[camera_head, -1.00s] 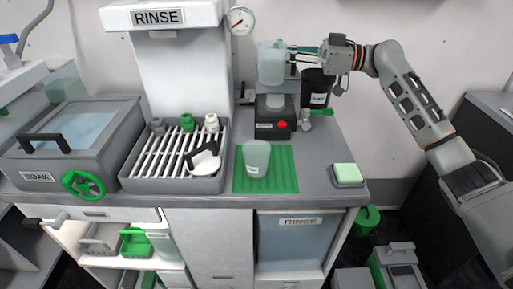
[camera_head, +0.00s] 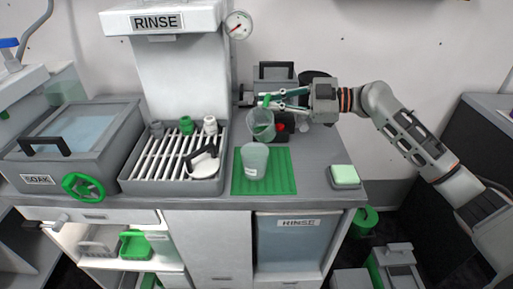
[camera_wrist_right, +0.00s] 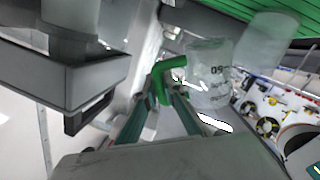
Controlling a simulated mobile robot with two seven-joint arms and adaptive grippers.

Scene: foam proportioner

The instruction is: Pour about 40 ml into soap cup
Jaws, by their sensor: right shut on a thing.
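A translucent jug (camera_head: 261,124) with a green handle is held in my right gripper (camera_head: 268,101). The jug is tilted, just behind and above a translucent cup. The cup (camera_head: 254,161) stands upright on the green ribbed mat (camera_head: 284,179); a small label shows on its front. In the right wrist view my right gripper's fingers (camera_wrist_right: 160,108) are shut on the green handle (camera_wrist_right: 163,79), and the jug (camera_wrist_right: 209,70) shows printed marks. The cup (camera_wrist_right: 272,40) stands beyond it there. I cannot tell the liquid level in either vessel. My left gripper is out of view.
The slatted rinse tray (camera_head: 150,178) with small fittings stands left of the mat. A green-topped sponge (camera_head: 344,175) lies to the right. A black device with a red button (camera_head: 280,128) is partly hidden behind the jug. A pressure gauge (camera_head: 238,25) is above.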

